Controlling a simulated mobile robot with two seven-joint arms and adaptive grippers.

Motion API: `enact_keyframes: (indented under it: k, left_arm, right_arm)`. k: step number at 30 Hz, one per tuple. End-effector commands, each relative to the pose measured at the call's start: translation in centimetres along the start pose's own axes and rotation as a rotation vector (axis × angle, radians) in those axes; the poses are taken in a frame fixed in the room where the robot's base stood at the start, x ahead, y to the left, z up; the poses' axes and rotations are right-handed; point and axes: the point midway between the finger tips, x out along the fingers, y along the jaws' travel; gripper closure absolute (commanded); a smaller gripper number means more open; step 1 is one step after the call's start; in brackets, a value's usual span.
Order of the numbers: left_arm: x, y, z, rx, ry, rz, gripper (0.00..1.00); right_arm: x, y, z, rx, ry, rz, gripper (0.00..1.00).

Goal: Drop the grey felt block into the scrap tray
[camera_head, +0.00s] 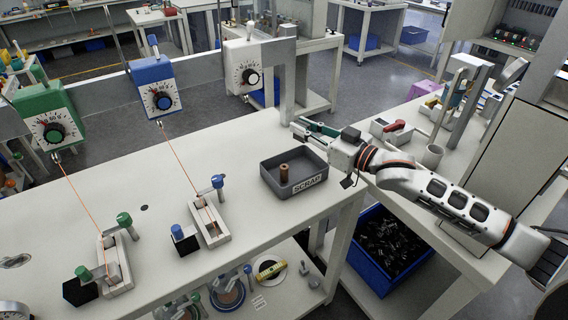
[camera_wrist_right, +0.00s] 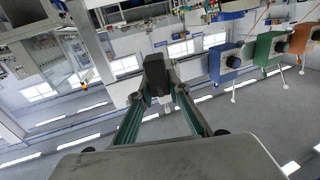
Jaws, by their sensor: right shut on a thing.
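The scrap tray (camera_head: 312,187) is a dark grey open box with a SCRAP label, standing on the white bench in the head view. A brown cylinder (camera_head: 284,172) stands inside it. My right gripper (camera_head: 302,127) reaches in from the right, its green fingers showing above and behind the tray's far side. In the right wrist view my right gripper (camera_wrist_right: 158,95) is shut on a dark block (camera_wrist_right: 156,72), which looks like the grey felt block. In the head view the block is too small to make out clearly at the fingertips. My left gripper is not in view.
A grey upright post (camera_head: 287,80) stands close behind the fingertips. Blue (camera_head: 155,85) and green (camera_head: 48,117) dial units line the bench's back, with orange wires running to fixtures at the front. A blue bin (camera_head: 372,272) stands below.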

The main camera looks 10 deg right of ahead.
Motion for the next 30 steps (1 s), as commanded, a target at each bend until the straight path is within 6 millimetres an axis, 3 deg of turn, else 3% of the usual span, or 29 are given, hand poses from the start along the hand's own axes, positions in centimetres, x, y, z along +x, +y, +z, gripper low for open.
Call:
enact_keyframes:
  k: [8, 16, 23, 30]
  left_arm:
    - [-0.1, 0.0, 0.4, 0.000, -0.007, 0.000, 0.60]
    - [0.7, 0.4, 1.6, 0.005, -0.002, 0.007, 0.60]
    - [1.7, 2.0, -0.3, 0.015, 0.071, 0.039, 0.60]
    - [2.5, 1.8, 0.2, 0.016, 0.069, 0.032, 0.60]
  right_arm:
    - [0.0, 0.6, 0.6, 0.002, -0.001, 0.004, 0.96]
    - [0.0, 0.5, 3.3, -0.001, 0.002, 0.003, 0.96]
    - [0.0, 0.6, 5.4, 0.000, 0.000, 0.003, 0.96]
    - [0.0, 0.6, 5.9, 0.000, 0.000, 0.004, 0.96]
